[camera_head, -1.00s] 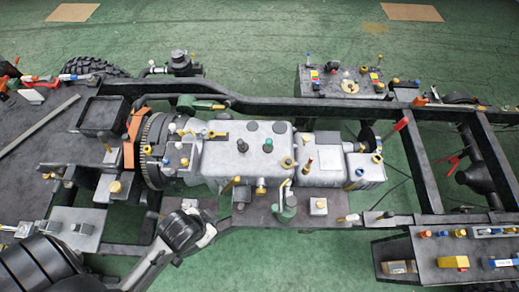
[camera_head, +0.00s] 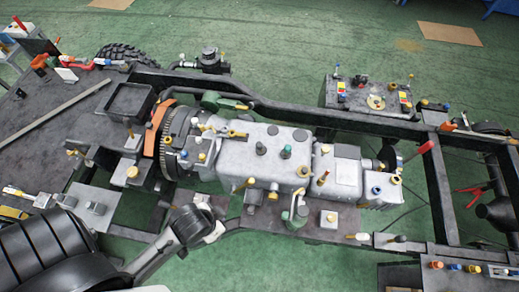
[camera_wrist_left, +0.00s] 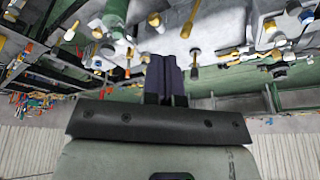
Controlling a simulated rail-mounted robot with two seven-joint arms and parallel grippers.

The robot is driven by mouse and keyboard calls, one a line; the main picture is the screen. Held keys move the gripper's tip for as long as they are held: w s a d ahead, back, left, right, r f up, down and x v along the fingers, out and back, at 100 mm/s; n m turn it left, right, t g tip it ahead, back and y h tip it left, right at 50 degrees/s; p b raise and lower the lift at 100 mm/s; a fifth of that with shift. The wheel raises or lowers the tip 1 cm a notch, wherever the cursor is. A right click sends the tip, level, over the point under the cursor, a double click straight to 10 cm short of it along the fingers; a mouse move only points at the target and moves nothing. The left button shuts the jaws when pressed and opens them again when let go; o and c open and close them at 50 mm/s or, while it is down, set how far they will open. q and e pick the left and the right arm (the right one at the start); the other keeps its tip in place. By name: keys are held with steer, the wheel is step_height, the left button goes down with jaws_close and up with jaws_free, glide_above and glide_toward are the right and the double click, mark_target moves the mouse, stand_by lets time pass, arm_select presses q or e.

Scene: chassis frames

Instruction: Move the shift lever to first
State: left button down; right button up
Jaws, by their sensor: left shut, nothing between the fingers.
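The grey gearbox casing (camera_head: 230,165) lies along the middle of the chassis in the head view. On it stand a dark knob (camera_head: 261,148), a green knob (camera_head: 286,152) and a brass-coloured upright piece (camera_head: 322,178). No part is clearly marked as the shift lever, and I cannot tell which one it is. No gate marking for first is readable. My left gripper (camera_wrist_left: 164,80) shows in the left wrist view with its dark fingers together and empty. Several knobs and pegs appear beyond its fingertips, apart from them. My right gripper is not visible.
Dark frame rails (camera_head: 310,115) run along the chassis. A lever with a red tip (camera_head: 426,147) rises right of the gearbox. A panel with coloured knobs (camera_head: 372,98) is behind. A black tyre-like cylinder (camera_head: 45,248) is at lower left. Green floor (camera_head: 300,55) is clear behind.

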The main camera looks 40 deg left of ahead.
mark_target(259, 146)
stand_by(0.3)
